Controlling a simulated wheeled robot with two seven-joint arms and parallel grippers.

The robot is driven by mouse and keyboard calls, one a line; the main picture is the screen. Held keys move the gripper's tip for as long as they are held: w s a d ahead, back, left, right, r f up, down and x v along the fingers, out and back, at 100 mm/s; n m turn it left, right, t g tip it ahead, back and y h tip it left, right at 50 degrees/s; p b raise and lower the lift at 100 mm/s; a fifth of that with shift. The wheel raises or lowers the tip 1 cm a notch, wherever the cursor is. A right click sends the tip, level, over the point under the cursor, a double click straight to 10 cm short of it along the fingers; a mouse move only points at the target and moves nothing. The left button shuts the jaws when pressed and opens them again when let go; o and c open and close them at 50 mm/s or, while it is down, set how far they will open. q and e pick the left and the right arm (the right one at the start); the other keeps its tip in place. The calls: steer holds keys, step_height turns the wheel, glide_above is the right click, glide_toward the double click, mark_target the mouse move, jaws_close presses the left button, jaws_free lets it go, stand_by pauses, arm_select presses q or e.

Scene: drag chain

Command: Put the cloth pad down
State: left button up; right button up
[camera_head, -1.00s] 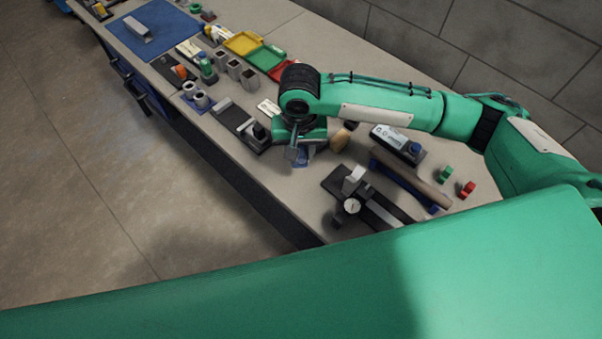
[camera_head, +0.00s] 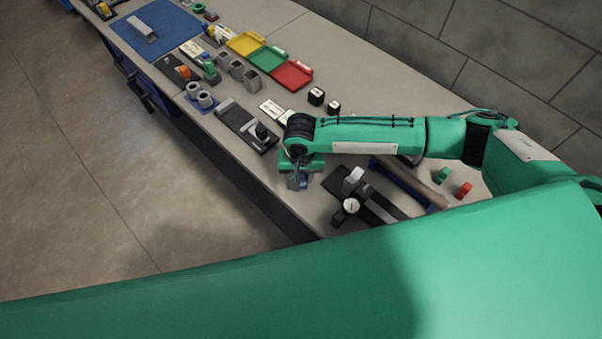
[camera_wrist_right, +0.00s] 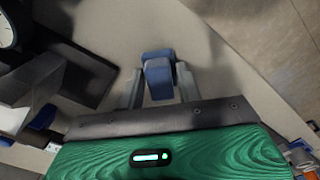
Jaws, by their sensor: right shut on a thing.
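The blue cloth pad (camera_wrist_right: 158,76) is between the fingers of my right gripper (camera_wrist_right: 158,88) in the right wrist view. It looks folded, and its upper end sticks out past the fingertips. In the head view my right gripper (camera_head: 298,182) is over the bench near its front edge, and a small bit of blue pad (camera_head: 303,183) shows beside it. Whether the pad touches the bench top or hangs just above it, I cannot tell. My left gripper is not in view.
A dial gauge stand (camera_head: 352,206) is close on the right. A dark block with a clamp (camera_head: 247,128) lies to the left. Coloured trays (camera_head: 292,74) are further back. The bench's front edge is near.

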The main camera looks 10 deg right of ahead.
mark_target(301, 175)
steer(key=shift+f, duration=0.1)
steer(key=o, duration=0.9)
step_height(301, 175, up, 12)
steer(key=shift+r+b, duration=0.15)
steer(key=shift+b, duration=1.05)
